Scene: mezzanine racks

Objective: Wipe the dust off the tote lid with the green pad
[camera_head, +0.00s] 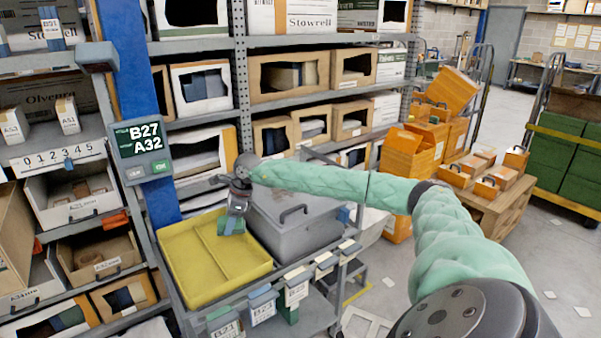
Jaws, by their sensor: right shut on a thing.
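The grey tote (308,244) stands on the cart's top, with its grey lid (318,208) on and a dark handle on top. I cannot make out dust on the lid at this size. My right gripper (237,208) points down at the tote's left side, by the yellow tray's right edge. It is shut on the green pad (231,224), which hangs below its fingers. I cannot tell whether the pad touches the tote or the tray. My right arm's green sleeve passes above the lid and hides part of its far side. My left gripper is out of view.
A yellow divided tray (207,262) sits directly left of the tote and looks empty. Small labelled bins (263,303) line the cart's front edge. A display (140,148) on a blue post and filled racks stand close behind. Orange boxes (408,152) stand at the right.

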